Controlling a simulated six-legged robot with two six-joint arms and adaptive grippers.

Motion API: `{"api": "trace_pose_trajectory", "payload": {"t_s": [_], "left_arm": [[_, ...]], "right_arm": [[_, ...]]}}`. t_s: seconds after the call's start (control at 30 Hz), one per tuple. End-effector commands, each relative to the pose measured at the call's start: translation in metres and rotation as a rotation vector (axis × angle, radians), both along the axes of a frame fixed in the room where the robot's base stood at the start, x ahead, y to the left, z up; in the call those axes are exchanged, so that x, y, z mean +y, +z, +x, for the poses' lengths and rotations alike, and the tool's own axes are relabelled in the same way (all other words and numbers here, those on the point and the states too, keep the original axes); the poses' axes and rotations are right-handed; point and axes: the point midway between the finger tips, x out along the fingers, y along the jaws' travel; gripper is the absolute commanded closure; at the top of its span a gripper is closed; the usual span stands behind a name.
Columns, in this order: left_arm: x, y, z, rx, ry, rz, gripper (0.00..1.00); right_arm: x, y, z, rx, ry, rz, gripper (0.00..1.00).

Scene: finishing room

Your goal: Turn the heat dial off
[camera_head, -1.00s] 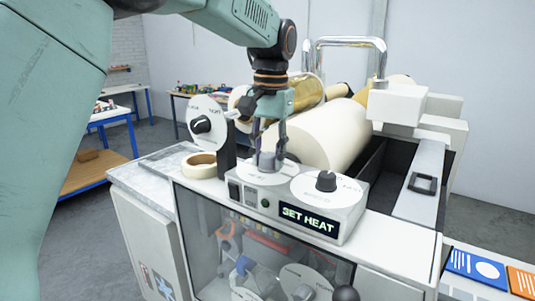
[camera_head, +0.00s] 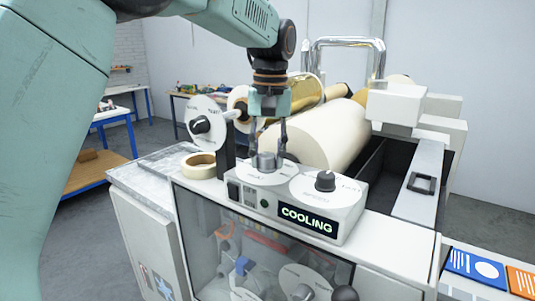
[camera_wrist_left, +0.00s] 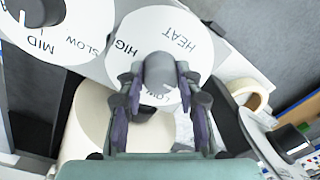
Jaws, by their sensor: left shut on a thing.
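The heat dial is a grey knob (camera_head: 266,161) on a round white face (camera_head: 262,178) on top of the control box. In the left wrist view the face (camera_wrist_left: 166,32) reads HEAT, HIG and part of LOW, with the knob (camera_wrist_left: 160,70) at its middle. My left gripper (camera_head: 267,154) points down with its two dark fingers shut on the knob, one on each side. The lit display (camera_head: 306,221) on the box front reads COOLING. My right gripper is out of view.
A second dial with a black knob (camera_head: 325,181) sits right beside it. A tape roll (camera_head: 200,165) and an upright dial plate (camera_head: 205,122) stand to the left. A large cream roller (camera_head: 322,135) lies close behind.

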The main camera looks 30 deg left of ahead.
Motion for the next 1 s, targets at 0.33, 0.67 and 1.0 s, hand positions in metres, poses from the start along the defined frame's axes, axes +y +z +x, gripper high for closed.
{"api": "trace_pose_trajectory", "payload": {"t_s": [0.33, 0.67, 1.0], "left_arm": [[0.001, 0.005, 0.003, -0.016, 0.000, 0.002, 0.59], [0.000, 0.002, 0.001, -0.006, 0.000, 0.001, 0.43], [0.000, 0.019, 0.002, -0.008, 0.000, 0.000, 0.43]], "right_arm": [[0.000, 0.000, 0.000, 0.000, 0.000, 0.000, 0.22], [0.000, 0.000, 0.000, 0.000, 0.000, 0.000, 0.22], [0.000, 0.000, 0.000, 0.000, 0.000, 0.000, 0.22]]}}
